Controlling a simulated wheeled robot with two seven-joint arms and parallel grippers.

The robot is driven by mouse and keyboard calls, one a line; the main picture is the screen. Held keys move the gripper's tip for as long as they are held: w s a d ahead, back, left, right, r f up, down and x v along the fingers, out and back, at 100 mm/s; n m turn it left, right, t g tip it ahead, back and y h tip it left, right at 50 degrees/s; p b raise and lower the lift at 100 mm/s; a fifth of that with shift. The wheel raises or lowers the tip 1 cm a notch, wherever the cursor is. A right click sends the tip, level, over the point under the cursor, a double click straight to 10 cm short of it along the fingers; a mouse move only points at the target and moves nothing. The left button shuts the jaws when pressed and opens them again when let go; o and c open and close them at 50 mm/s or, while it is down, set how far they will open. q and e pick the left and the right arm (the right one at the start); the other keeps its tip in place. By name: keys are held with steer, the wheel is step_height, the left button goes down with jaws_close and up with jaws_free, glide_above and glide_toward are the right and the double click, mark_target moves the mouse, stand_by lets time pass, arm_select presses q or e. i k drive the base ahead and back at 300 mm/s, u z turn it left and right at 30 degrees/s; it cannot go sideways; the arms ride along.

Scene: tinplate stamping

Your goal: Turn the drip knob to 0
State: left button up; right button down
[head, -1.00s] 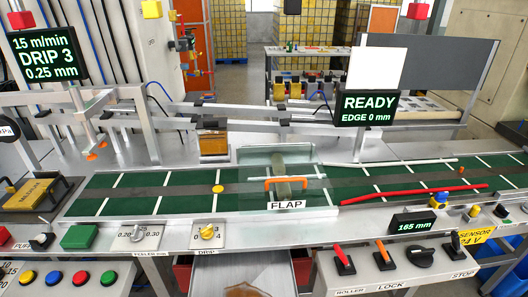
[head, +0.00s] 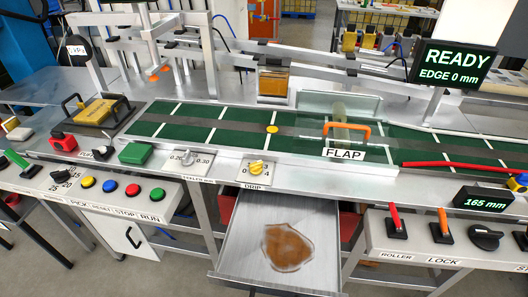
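The yellow drip knob (head: 258,168) sits on a pale dial plate (head: 243,177) on the front face of the line, above the DRIP label. Numbers are printed around the knob; its exact setting is too small to read for certain. Neither of my grippers shows in the head view, and nothing touches the knob.
A feeler knob plate (head: 190,160) is left of the drip dial. Below is an open tray (head: 237,255) with a brown oily patch (head: 288,247). A button box (head: 55,178) and a lever box (head: 375,236) flank it. An orange flap handle (head: 347,123) stands behind.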

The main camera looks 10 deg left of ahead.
mark_target(255, 167)
steer(key=u, duration=0.25)
steer(key=k, duration=0.3)
steer(key=u, duration=1.2)
steer(key=i, duration=0.7)
steer(key=z, duration=0.35)
